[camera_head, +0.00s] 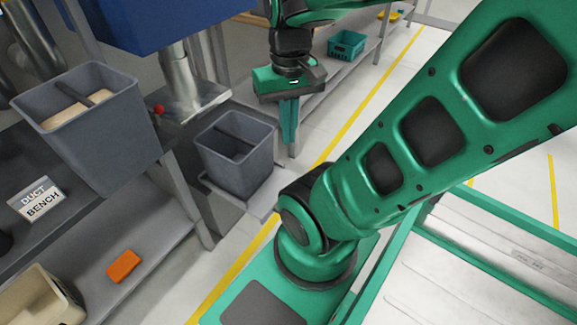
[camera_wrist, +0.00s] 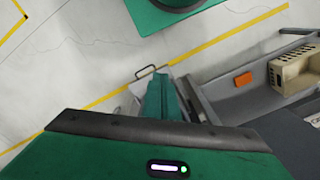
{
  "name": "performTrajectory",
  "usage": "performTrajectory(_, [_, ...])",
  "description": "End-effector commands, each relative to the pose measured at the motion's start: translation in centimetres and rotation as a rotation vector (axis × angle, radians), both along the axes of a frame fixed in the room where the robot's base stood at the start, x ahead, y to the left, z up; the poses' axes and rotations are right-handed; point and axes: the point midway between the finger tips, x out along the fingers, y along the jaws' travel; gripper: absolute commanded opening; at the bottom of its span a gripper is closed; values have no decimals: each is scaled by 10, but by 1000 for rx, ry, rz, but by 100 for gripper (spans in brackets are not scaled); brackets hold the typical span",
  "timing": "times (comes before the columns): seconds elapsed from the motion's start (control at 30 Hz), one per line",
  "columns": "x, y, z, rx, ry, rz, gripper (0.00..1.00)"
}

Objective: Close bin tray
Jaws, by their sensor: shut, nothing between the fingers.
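The bin tray (camera_head: 255,203) is a pale grey shelf that sticks out from beneath the bench on the left. A dark grey open bin (camera_head: 236,160) stands upright on it, with a dark bar inside. In the wrist view a corner of the tray (camera_wrist: 139,87) and its thin dark handle (camera_wrist: 151,70) show just left of the fingertips. My gripper (camera_head: 289,138) points down with its green fingers shut, just right of the bin in the head view. It also shows in the wrist view (camera_wrist: 160,80). I cannot tell whether the fingers touch the tray or handle.
Another grey bin (camera_head: 90,125) stands on the bench at left. An orange block (camera_head: 123,266) and a beige bin (camera_head: 40,300) are on the lower shelf. A teal crate (camera_head: 346,45) sits on a far shelf. Pale floor with a yellow line (camera_head: 375,92) is open at right.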

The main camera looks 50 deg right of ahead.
Motion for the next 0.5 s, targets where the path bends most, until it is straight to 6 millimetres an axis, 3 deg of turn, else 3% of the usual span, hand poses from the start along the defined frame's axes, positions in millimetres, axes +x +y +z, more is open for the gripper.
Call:
performTrajectory(0.27, [46, -27, -31, 31, -3, -19, 0])
performTrajectory(0.5, [88, -70, -80, 96, -49, -62, 0])
